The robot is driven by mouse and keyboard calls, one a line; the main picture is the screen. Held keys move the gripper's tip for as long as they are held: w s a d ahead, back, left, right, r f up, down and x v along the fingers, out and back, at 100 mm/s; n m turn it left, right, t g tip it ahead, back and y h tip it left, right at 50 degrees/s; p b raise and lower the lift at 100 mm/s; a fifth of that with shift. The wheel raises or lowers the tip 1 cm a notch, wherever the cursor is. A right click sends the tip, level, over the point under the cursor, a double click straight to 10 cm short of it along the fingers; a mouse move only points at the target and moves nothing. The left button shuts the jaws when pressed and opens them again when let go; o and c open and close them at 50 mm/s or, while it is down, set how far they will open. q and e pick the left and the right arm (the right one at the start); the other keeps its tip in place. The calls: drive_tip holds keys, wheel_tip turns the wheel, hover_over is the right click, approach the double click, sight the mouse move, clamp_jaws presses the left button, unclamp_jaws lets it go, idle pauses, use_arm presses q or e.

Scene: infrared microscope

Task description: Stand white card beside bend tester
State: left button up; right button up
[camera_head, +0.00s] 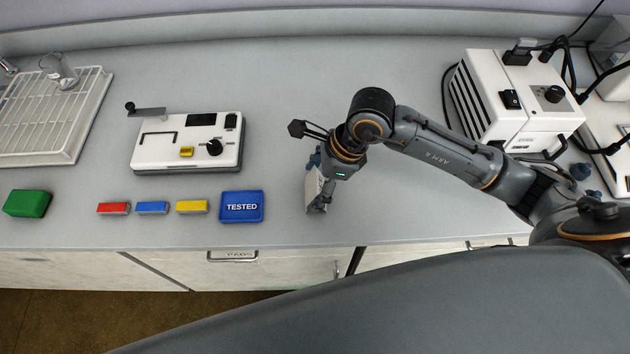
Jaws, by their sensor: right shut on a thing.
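My right gripper (319,203) points down near the front of the bench and is shut on the white card (312,188). The card shows as a narrow, roughly upright white piece, partly hidden by the gripper. Whether its lower edge touches the bench cannot be told. A low white device with a black knob, a yellow block and a grey arm at its back left, which looks like the bend tester (168,155), sits to the left of the gripper, with bare bench between them. My left gripper is not in view.
A blue TESTED tray (241,206) lies left of the card. Yellow (192,206), blue (152,207) and red (113,208) blocks line the front, with a green block (27,203) farther left. A white rack (40,150) stands far left, a white instrument (505,105) at right.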

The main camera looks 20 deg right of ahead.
drive_tip(key=o, duration=0.7)
drive_tip(key=shift+f, duration=0.1)
drive_tip(key=shift+r+p, duration=0.25)
drive_tip(key=shift+p, duration=0.05)
drive_tip(key=shift+d+r, duration=0.2)
drive_tip(key=shift+r, duration=0.1)
drive_tip(key=v, duration=1.1)
drive_tip(key=shift+b, duration=0.3)
drive_tip(key=shift+s, duration=0.15)
